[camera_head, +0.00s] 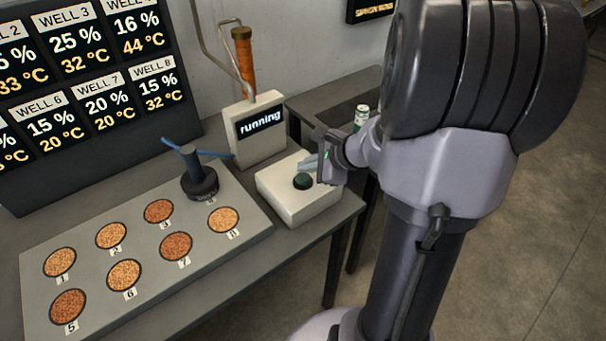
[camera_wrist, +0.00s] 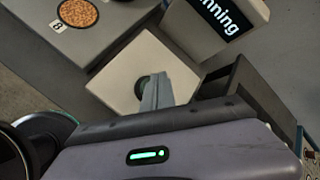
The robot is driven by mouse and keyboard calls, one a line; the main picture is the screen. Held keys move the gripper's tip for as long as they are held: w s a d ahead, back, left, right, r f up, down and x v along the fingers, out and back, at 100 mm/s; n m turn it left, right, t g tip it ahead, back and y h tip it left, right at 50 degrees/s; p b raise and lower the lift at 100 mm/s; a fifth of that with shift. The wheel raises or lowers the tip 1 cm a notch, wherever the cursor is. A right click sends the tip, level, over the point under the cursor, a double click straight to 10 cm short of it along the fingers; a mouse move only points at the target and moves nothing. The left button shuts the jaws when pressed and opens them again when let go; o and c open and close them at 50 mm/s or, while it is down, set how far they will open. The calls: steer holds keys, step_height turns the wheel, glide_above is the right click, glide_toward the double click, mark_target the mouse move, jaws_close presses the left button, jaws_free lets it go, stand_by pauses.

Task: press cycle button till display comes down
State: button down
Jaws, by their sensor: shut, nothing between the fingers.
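The cycle button (camera_head: 303,181) is a dark green round knob on top of a white box (camera_head: 290,205) near the table's right edge. It also shows in the wrist view (camera_wrist: 141,86), partly hidden behind my fingers. A display (camera_head: 261,122) on a light housing behind the box reads "running". My gripper (camera_head: 308,162) is shut and empty. Its fingertips are just above and beside the button in the head view. I cannot tell whether they touch it.
A grey plate (camera_head: 140,235) with several numbered wells fills the table's left part. A dark post with blue handles (camera_head: 199,176) stands on well 4. A large readings board (camera_head: 85,90) stands behind. An orange column (camera_head: 243,60) rises behind the display. A can (camera_head: 361,117) stands farther right.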

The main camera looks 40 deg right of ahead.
mark_target(306, 178)
steer(key=shift+r, duration=0.1)
step_height(306, 178, up, 5)
steer(key=p, duration=0.4)
stand_by(0.6)
steer(key=s+a+r+n+g+y, duration=0.1)
steer(key=s+a+r+n, duration=0.2)
steer(key=a, duration=0.4)
steer(key=s+a+r+n+g, duration=0.1)
steer(key=s+a+r+n, duration=0.15)
steer(key=a+n, duration=0.45)
steer(key=s+a+r+n+g+y, duration=0.1)
steer(key=s+a+r+n, duration=0.15)
steer(key=a, duration=0.55)
steer(key=s+a+r+n+h, duration=0.2)
steer(key=s+a+n, duration=0.1)
steer(key=s+n, duration=0.4)
steer(key=shift+s+a+n, duration=0.2)
steer(key=shift+s+n, duration=0.15)
steer(key=shift+s, duration=0.7)
